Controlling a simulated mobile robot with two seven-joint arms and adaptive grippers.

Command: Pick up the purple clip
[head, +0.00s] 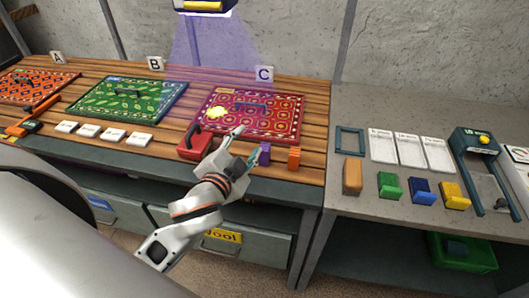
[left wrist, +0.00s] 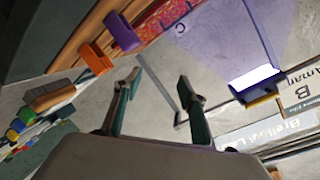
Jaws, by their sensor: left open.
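The purple clip (head: 265,154) stands on the front edge of the wooden bench, just right of my left gripper (head: 247,145). In the left wrist view the purple clip (left wrist: 122,32) shows at the upper left, outside the space between the fingers. My left gripper (left wrist: 160,88) is open and empty, its two fingers apart. In the head view its fingertips are close to the clip; whether they touch it I cannot tell. My right gripper is not in view.
An orange clip (head: 294,158) stands just right of the purple one. A red scrubber-like block (head: 190,145) lies to the left, and the red patterned rug C (head: 285,130) lies behind. A grey table (head: 365,205) with coloured blocks is at the right.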

